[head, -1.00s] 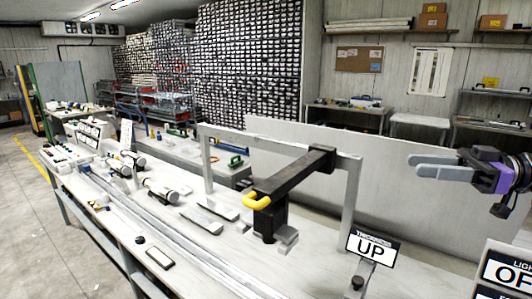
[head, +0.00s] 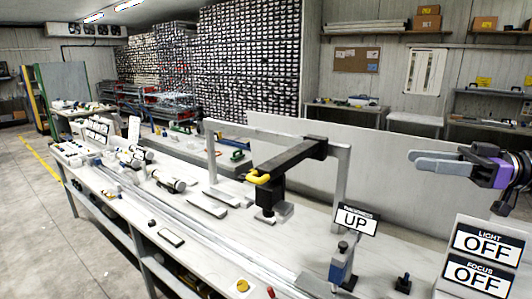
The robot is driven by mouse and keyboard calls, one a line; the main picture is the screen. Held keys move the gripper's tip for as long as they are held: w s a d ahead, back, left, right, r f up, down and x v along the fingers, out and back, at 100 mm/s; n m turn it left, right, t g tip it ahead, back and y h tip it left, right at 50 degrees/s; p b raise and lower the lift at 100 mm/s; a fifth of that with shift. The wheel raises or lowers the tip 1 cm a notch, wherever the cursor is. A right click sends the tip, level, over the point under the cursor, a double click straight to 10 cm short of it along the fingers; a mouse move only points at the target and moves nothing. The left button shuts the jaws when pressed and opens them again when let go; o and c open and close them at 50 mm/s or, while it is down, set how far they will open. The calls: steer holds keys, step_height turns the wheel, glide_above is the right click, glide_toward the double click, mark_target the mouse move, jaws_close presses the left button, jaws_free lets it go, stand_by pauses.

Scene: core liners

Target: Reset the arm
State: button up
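My gripper (head: 418,162) shows at the right edge, held in the air with its two grey fingers pointing left. Nothing shows between the fingers. They are seen side-on, one partly over the other, so the gap between them is unclear. The purple and black wrist (head: 491,171) is behind them. The rest of my arm is cut off by the picture's edge. The gripper appears above the bench, in front of the pale panel, and touches nothing visible.
The long bench (head: 190,238) holds a grey frame with a black arm (head: 288,160) and yellow handle. An "UP" sign (head: 355,219), a blue-grey post (head: 342,264) and "OFF" signs (head: 487,244) stand at the right. Shelved core boxes fill the back. Floor at left is clear.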

steer(key=w+d+m+t+h, duration=0.4)
steer(key=w+m+t, duration=0.3)
steer(key=w+d+f+m+t+h+b, duration=0.2)
steer(key=w+f+m+t+h, duration=0.15)
steer(key=f, duration=0.45)
step_height(320, 180, down, 14)
steer(key=s+d+r+m+t+h+b, duration=0.1)
steer(key=d+m+t+h+b, duration=0.1)
steer(key=m+h+b, duration=0.3)
steer(key=s+a+f+m+h+b, duration=0.1)
steer(key=s+f+m+h+b, duration=0.15)
steer(key=s+f, duration=0.55)
steer(key=s+f+m+h+b, duration=0.2)
steer(key=s+f+h, duration=0.15)
steer(key=f, duration=0.75)
steer(key=s+a+f+n+g+b, duration=0.15)
steer(key=s+a+f+b, duration=0.6)
steer(key=s, duration=0.75)
steer(key=s+a+f+n+b, duration=0.2)
steer(key=s+a+f+b, duration=0.45)
steer(key=s+f, duration=0.65)
steer(key=s+a+f+n+g+b, duration=0.15)
steer(key=s+a+f+b, duration=0.5)
steer(key=s, duration=1.15)
step_height(320, 180, up, 15)
steer(key=d+p, duration=0.2)
steer(key=p, duration=1)
steer(key=shift+w+f+n+y, duration=0.15)
steer(key=shift+w+n+y, duration=0.15)
steer(key=shift+y, duration=0.15)
